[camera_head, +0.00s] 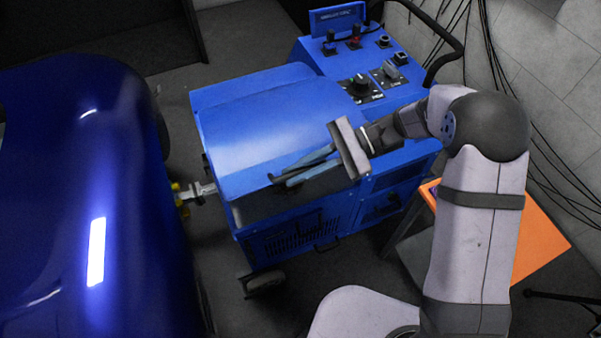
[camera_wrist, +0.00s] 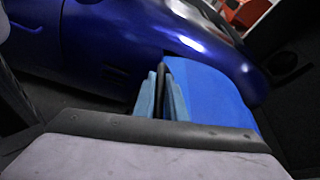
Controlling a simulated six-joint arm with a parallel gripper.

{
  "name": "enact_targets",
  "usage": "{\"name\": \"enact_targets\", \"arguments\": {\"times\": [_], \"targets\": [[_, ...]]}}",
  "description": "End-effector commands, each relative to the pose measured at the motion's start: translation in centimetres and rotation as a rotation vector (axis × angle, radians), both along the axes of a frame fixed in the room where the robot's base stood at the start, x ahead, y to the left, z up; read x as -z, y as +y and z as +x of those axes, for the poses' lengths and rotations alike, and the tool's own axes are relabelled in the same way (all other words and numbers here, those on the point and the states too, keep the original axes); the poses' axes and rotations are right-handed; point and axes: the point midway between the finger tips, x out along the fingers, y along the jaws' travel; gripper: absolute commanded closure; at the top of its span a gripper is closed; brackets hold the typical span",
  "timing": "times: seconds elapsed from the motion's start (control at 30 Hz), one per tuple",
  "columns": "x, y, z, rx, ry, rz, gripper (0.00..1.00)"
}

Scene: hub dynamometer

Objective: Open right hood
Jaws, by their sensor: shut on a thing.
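The blue hood (camera_head: 255,122) covers the left part of the blue dynamometer unit. A dark gap shows under its near edge, so it looks at least partly raised there. My gripper (camera_head: 275,180) is at the hood's near edge, with its blue-grey fingers pointing left. In the wrist view my gripper (camera_wrist: 163,97) is shut on a thin dark piece, which looks like the hood's handle. The blue hood also shows in the wrist view (camera_wrist: 208,92), just right of the fingers. The exact contact is small and partly hidden by the fingers.
A dark blue car (camera_head: 75,200) stands close on the left, joined by a hub shaft (camera_head: 200,190). The control panel (camera_head: 365,85) with knobs is behind my wrist. An orange-topped table (camera_head: 535,235) stands at right. Black cables (camera_head: 490,50) hang along the wall.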

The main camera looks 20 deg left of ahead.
Motion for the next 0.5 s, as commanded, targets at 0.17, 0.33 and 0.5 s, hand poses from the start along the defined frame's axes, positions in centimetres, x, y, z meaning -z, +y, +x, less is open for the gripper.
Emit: {"name": "enact_targets", "arguments": {"times": [0.17,0.33,0.5], "targets": [[-4.4,0.9,1.0,0.000,0.056,-0.060,1.00],[-7.6,2.0,2.1,0.000,0.120,-0.123,1.00],[-10.9,3.3,3.3,0.000,0.152,-0.154,1.00]]}}
